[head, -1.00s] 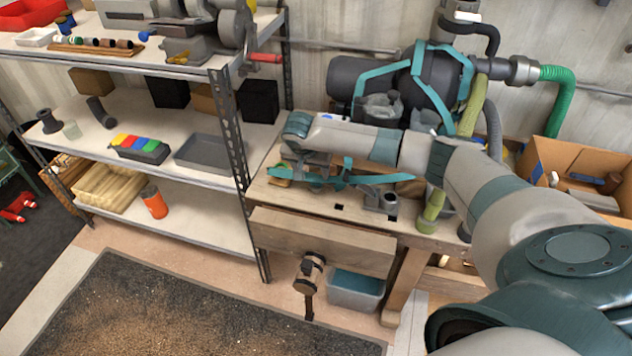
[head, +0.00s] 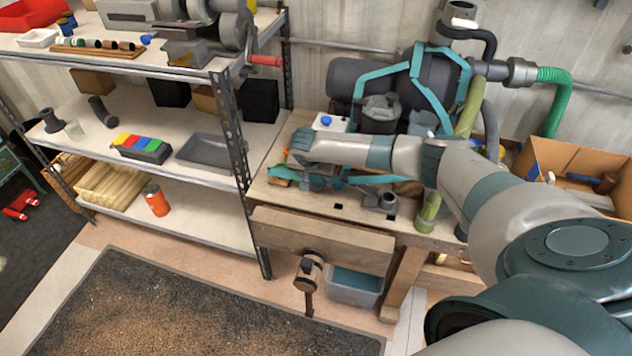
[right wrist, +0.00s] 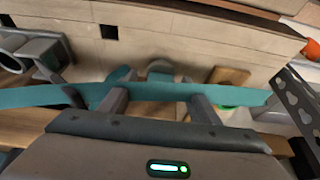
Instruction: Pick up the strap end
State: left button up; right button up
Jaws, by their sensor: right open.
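A teal strap (head: 375,179) lies over the wooden workbench (head: 345,222) in the head view. In the right wrist view the strap (right wrist: 50,95) crosses the picture from the left edge to near the metal post at the right. My right gripper (right wrist: 158,100) is open, its two fingers reaching to the strap, which runs across both of them. I cannot tell whether they touch it. In the head view my right gripper (head: 314,179) is low over the bench's left part, mostly hidden under my wrist. My left gripper is not in view.
The metal shelf post (head: 232,130) stands close left of the bench. A grey metal fitting (head: 382,201) sits on the bench, right of my gripper. A dark tank (head: 388,85) with teal bands stands behind, and an open cardboard box (head: 560,160) is at the right.

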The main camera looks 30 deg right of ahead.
jog(key=shift+d+f, duration=0.1)
jog(key=shift+f, duration=0.15)
dwell(0.3)
jog(key=c, duration=1.2)
notch_tip(320, 180, up, 9)
jog(key=b, duration=0.2)
jog(key=shift+w+r+b, duration=0.1)
jog(key=shift+r+b, duration=0.05)
jog(key=shift+b, duration=0.25)
jog(key=shift+r, duration=0.4)
